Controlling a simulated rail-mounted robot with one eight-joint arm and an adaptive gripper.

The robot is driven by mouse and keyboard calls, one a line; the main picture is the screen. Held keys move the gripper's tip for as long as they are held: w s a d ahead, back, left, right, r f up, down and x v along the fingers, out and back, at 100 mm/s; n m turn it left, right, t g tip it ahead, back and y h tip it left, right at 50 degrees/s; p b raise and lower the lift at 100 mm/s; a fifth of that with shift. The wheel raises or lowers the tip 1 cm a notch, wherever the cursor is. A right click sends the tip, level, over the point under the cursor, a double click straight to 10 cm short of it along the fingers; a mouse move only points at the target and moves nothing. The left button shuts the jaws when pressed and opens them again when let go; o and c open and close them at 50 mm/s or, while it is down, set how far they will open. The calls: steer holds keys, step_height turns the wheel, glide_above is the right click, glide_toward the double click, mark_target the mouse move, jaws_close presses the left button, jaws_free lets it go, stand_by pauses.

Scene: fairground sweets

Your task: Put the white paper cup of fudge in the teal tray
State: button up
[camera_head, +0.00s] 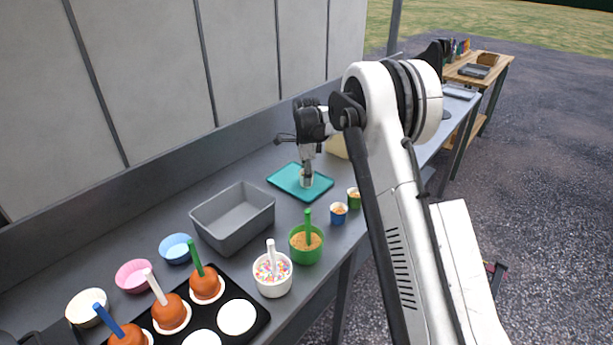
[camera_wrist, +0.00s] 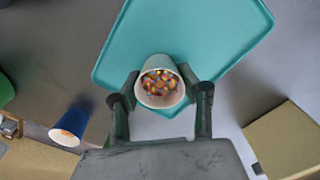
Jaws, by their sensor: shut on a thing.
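The white paper cup (camera_wrist: 158,100) is between my gripper's fingers in the wrist view, its open top and mixed orange, brown and coloured pieces facing the camera. My gripper (camera_wrist: 160,92) is shut on it, one finger on each side. In the head view the cup (camera_head: 306,181) shows small below my gripper (camera_head: 307,174). The teal tray (camera_head: 282,181) lies flat on the counter under them; it also fills the top middle of the wrist view (camera_wrist: 215,30). The cup is over the tray's near part; I cannot tell whether it touches the tray.
A blue cup (camera_head: 338,215) and a green cup (camera_head: 354,199) stand near the counter's front edge, right of the tray. A grey bin (camera_head: 233,222) is to the left. A green pot (camera_head: 306,253) and a white sprinkle pot (camera_head: 272,284) with upright handles stand nearer.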

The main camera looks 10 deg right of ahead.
steer(key=shift+f, duration=0.15)
steer(key=o, duration=1.1)
steer(key=shift+o, duration=0.2)
